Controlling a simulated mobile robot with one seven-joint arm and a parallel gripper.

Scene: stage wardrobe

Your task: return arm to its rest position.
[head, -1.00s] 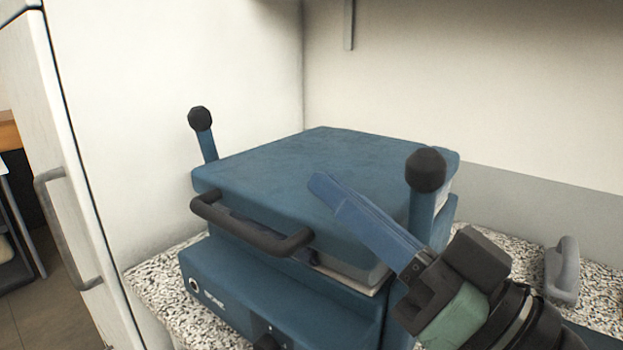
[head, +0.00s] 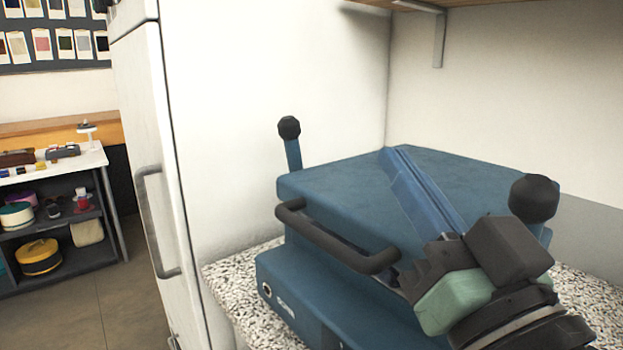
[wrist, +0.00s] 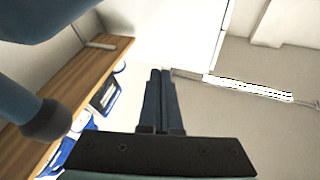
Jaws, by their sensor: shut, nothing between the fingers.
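My gripper (head: 392,160) is shut and empty, its long blue fingers lying across the view of the blue press in the head view. In the wrist view my gripper (wrist: 160,75) also shows with its two dark fingers together. The blue press (head: 330,190) is a boxy machine with its lid down, a dark bar handle (head: 335,240) in front and black-knobbed levers at its sides. My gripper hides part of the lid and the right front. I cannot tell whether the fingers touch the lid.
The press stands on a speckled counter (head: 240,290). A white cabinet door with a grey handle (head: 155,220) is to its left. A shelf bracket (head: 439,40) hangs above. At the far left stands a white table (head: 90,160) with shelves. Floor between is clear.

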